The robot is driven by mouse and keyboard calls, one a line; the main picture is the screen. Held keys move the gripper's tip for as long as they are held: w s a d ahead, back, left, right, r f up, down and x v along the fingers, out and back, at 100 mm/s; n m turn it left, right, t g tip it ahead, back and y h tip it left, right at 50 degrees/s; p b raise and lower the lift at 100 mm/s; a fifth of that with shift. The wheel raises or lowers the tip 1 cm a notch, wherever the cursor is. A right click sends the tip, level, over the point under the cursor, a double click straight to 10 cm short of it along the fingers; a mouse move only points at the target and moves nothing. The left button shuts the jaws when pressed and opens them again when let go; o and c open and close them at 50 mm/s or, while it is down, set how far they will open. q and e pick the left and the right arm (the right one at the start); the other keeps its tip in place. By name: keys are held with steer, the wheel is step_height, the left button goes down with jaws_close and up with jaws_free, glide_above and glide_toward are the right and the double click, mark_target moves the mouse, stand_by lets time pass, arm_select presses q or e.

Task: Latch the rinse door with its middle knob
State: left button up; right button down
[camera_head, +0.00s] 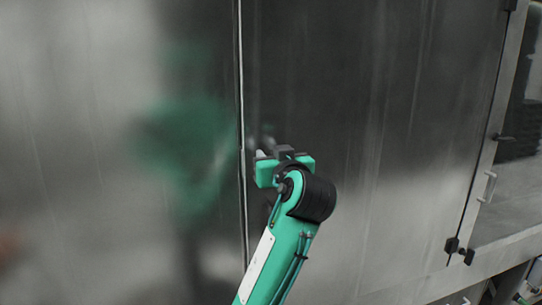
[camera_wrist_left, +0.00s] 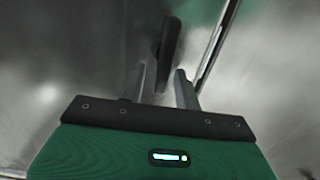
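A dark, elongated knob (camera_wrist_left: 171,42) stands out from the metal door face in the left wrist view. My left gripper (camera_wrist_left: 162,85) is open, with its two grey fingers pointing at the door. The knob's near end shows between the fingertips, closer to the left finger; I cannot tell whether they touch. In the head view my left gripper (camera_head: 266,158) is right at the door panel (camera_head: 370,110), just right of a vertical seam, and mostly hides the knob. The panel looks closed along this seam. My right gripper is not in view.
Another flat steel panel (camera_head: 90,110) lies left of the seam and mirrors my green arm. At the right is a framed window door (camera_head: 515,170) with a small handle (camera_head: 488,187) and dark hinges (camera_head: 452,246). A ledge runs below it.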

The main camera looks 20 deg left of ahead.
arm_select(q)
jaws_close()
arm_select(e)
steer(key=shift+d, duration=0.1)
